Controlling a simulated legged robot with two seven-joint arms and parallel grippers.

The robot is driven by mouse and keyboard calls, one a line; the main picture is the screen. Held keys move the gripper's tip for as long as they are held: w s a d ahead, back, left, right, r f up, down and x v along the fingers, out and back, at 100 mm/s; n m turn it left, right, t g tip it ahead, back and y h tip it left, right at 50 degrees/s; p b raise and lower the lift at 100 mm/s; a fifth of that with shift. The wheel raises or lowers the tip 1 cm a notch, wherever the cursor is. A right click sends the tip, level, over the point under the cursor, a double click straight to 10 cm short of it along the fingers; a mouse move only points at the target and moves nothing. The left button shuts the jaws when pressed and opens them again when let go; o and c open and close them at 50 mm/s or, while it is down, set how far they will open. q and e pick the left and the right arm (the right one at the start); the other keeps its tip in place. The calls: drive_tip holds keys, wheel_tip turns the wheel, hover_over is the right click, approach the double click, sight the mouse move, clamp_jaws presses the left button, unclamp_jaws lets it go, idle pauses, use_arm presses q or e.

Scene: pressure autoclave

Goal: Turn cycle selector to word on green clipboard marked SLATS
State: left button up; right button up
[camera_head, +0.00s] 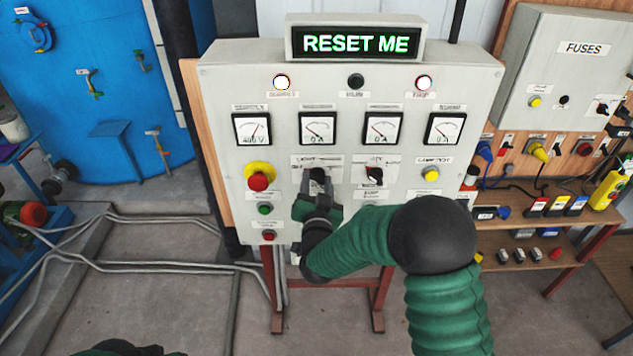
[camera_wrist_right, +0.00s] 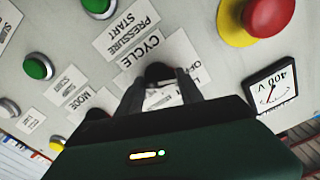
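The cycle selector (camera_head: 318,174) is a dark knob on the grey control panel (camera_head: 225,110), below the meters. In the right wrist view, the dark knob (camera_wrist_right: 159,72) lies beside a label reading CYCLE. My right gripper (camera_head: 318,190) is at this selector from below. In the wrist view its two dark fingers (camera_wrist_right: 160,90) are apart, one on each side of the knob; contact is not clear. The selector's pointer and the label words around it are partly hidden by the fingers. I see no green clipboard.
A second black selector (camera_head: 374,175) sits to the right. A red mushroom button on yellow (camera_head: 258,181) is to the left, above green and red buttons. A lit sign (camera_head: 355,43) reads RESET ME. A bench (camera_head: 530,220) with cables stands right of the panel.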

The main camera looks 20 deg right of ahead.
drive_tip(key=shift+d, duration=0.15)
drive_tip(key=c, duration=0.7)
drive_tip(key=shift+a, duration=0.2)
drive_tip(key=shift+c, duration=0.3)
drive_tip(key=shift+d+f+m+b, duration=0.15)
drive_tip(key=shift+m+b, duration=0.35)
drive_tip(key=shift+b, duration=0.25)
drive_tip(key=shift+s+d+f+m+b, duration=0.1)
drive_tip(key=shift+m+b, duration=4.15)
drive_tip(key=shift+b, duration=1.7)
drive_tip(key=shift+d+f+m+b, duration=0.1)
drive_tip(key=shift+m+b, duration=4.15)
drive_tip(key=shift+b, duration=1.65)
